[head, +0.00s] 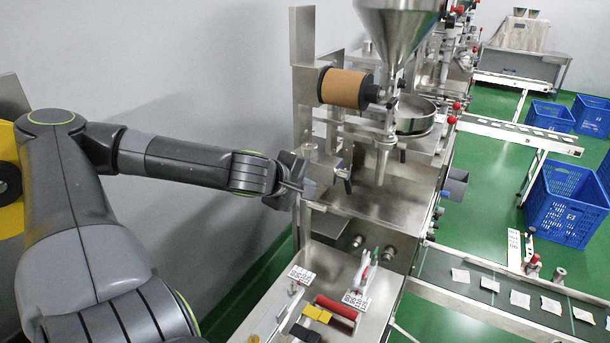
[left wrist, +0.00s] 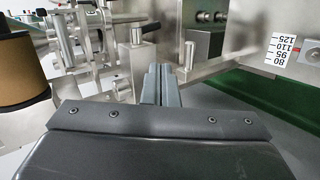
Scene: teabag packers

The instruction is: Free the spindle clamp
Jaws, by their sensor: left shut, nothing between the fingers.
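A brown roll (head: 344,88) sits on a spindle with black end discs, high on the steel packing machine. A dark fitting (head: 388,98) shows at the spindle's right end; I cannot tell whether it is the clamp. The roll also shows at the left edge of the left wrist view (left wrist: 20,75). My left gripper (head: 296,182) is below and left of the roll, beside the machine's left side. Its fingers are together and empty, and also show in the left wrist view (left wrist: 157,75). A small dark-handled lever (head: 346,176) is just right of it. My right gripper is not in view.
A steel hopper (head: 400,25) and a round bowl (head: 415,116) stand right of the roll. A steel upright (head: 304,90) rises close to my left arm. Below, a bench holds a red-handled tool (head: 337,308) and yellow blocks (head: 316,313). A conveyor (head: 480,290) runs right.

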